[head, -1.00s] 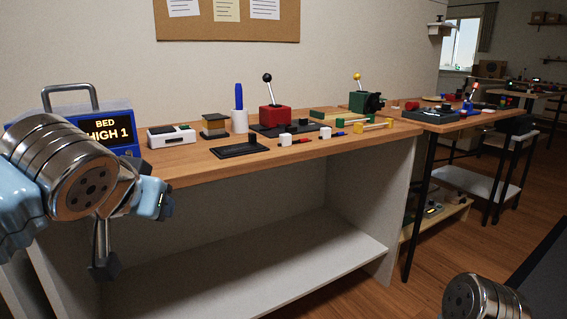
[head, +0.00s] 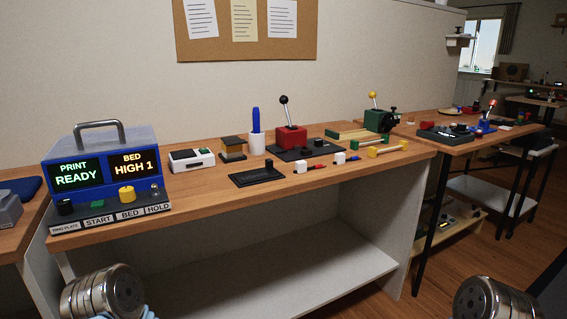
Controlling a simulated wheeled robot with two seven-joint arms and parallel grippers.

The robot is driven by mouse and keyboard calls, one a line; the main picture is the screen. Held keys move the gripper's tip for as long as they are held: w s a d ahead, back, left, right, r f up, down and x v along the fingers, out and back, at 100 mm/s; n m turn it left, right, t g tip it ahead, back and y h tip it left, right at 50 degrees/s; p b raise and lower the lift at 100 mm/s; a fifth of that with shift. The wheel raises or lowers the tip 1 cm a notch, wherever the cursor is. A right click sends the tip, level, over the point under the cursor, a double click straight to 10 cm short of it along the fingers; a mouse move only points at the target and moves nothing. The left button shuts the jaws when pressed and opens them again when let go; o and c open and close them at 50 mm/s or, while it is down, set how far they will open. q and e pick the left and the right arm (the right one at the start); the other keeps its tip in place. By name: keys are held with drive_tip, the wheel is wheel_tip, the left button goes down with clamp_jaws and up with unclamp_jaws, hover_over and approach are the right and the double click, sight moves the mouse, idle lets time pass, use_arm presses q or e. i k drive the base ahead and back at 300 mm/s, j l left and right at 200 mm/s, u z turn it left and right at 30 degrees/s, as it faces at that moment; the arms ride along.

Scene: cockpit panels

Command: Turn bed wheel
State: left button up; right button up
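The blue control box (head: 108,175) stands at the left end of the wooden bench, with a grey handle on top. Its left screen reads PRINT READY and its right screen reads BED HIGH 1. The yellow bed wheel (head: 127,193) sits on the box's front ledge above the BED label. A black knob (head: 65,207), a green START button (head: 97,204) and a small grey HOLD control (head: 155,188) are beside it. My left arm shows only as a metal link at the bottom left; its gripper is out of view. My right arm shows only as a metal link at the bottom right.
The wooden bench (head: 215,190) holds a white device (head: 191,159), a white cup with a blue item (head: 256,140), a black plate (head: 257,176) and a red lever box (head: 291,138). A grey object (head: 8,209) lies left of the box. The bench front is clear.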

sight(126, 194)
drive_tip(key=j+u, duration=0.1)
drive_tip(key=u, duration=0.25)
drive_tip(key=j+u, duration=0.1)
drive_tip(key=u, duration=0.25)
drive_tip(key=j+u, duration=0.1)
drive_tip(key=u, duration=0.25)
